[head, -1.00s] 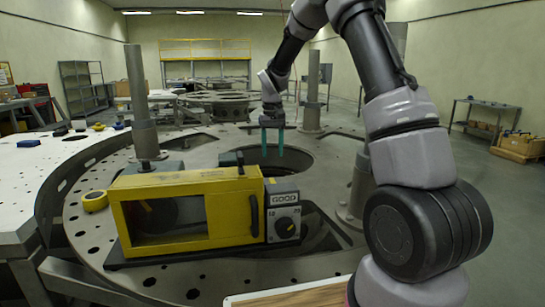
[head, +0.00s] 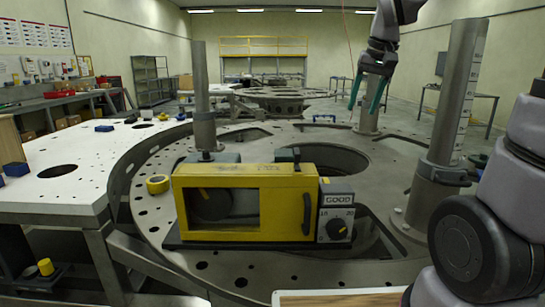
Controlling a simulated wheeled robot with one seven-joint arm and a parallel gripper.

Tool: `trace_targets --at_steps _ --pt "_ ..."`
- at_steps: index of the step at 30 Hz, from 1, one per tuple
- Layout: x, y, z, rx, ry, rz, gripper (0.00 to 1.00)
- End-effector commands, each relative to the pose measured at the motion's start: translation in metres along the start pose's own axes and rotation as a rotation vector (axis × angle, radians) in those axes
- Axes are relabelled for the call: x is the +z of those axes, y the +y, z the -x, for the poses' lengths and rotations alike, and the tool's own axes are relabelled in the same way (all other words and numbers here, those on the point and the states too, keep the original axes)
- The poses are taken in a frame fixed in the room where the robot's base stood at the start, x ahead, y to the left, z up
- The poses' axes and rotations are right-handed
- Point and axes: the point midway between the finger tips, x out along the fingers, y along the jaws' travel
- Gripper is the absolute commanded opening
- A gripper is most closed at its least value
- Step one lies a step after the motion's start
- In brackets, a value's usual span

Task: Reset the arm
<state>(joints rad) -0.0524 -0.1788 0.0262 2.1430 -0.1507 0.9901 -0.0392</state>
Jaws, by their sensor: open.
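My gripper (head: 369,92) is at the upper right of the head view, raised above the round turret plate (head: 268,272). Its two teal fingers point down and stand apart, with nothing between them. Part of my arm shows at the right edge, and its middle links are out of the picture. A yellow box with a window (head: 246,180) sits on the plate, with its front door closed. A grey panel with a dial and the word GOOD (head: 336,210) is at its right end. My gripper is apart from both.
A metal post (head: 203,105) stands behind the box, and a thicker marked post (head: 458,95) stands at the right near my arm. A yellow tape roll (head: 158,184) lies left of the box. A white table (head: 75,185) adjoins the plate. A round opening (head: 330,158) lies behind the box.

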Motion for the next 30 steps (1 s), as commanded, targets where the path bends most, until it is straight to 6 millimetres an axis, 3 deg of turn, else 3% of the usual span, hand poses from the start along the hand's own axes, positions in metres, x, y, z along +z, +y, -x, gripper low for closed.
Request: trace_targets --at_steps 1,6,15,21,30 --pt "0.013 0.004 0.015 -0.015 0.030 -0.016 0.55" --pt "0.058 0.018 0.048 -0.062 0.117 -0.067 0.55" --pt "0.122 0.034 0.073 -0.135 0.234 -0.134 0.55" --pt "0.135 0.037 0.074 -0.151 0.257 -0.149 0.55" --pt "0.135 0.037 0.074 -0.151 0.257 -0.149 0.55"
